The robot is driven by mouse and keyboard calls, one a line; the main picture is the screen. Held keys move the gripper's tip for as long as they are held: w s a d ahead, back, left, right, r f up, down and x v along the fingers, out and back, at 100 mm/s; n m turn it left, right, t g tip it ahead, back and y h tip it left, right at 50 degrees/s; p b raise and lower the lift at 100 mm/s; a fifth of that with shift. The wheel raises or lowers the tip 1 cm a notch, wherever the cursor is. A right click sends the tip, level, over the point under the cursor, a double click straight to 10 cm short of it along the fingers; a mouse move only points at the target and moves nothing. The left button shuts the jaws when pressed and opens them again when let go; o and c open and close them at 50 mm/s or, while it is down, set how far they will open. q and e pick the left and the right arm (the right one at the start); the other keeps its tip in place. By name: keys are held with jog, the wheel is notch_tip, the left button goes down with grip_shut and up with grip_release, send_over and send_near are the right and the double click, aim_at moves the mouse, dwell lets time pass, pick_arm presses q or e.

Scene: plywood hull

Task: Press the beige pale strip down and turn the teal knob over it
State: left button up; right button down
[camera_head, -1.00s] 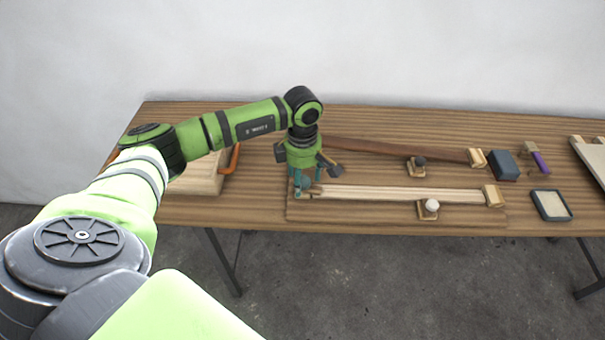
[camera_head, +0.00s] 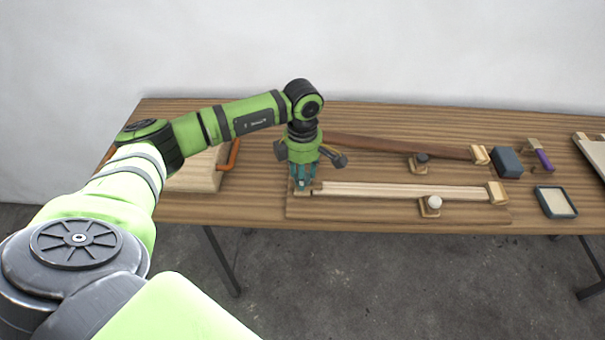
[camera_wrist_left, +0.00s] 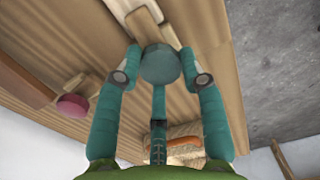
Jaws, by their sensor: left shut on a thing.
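The beige pale strip (camera_head: 405,191) lies lengthwise along the front of the table, on a low wooden base. Its right end is by a small wooden block. My left gripper (camera_head: 302,186) points down at the strip's left end. In the left wrist view, its teal fingers (camera_wrist_left: 160,75) are shut around the round teal knob (camera_wrist_left: 160,63), which sits on a small pale wooden piece (camera_wrist_left: 144,27). I cannot tell whether the strip's left end lies fully flat. My right gripper is out of view.
A white knob (camera_head: 434,202) stands at the pale strip's front edge. A blue block (camera_head: 507,163) and a shallow tray (camera_head: 555,202) are right. A wooden box (camera_head: 198,173) with orange handles is left.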

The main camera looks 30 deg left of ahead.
pick_arm(q)
jog(key=o, duration=1.2)
jog(key=shift+c, duration=0.2)
notch_tip(320, 180, up, 12)
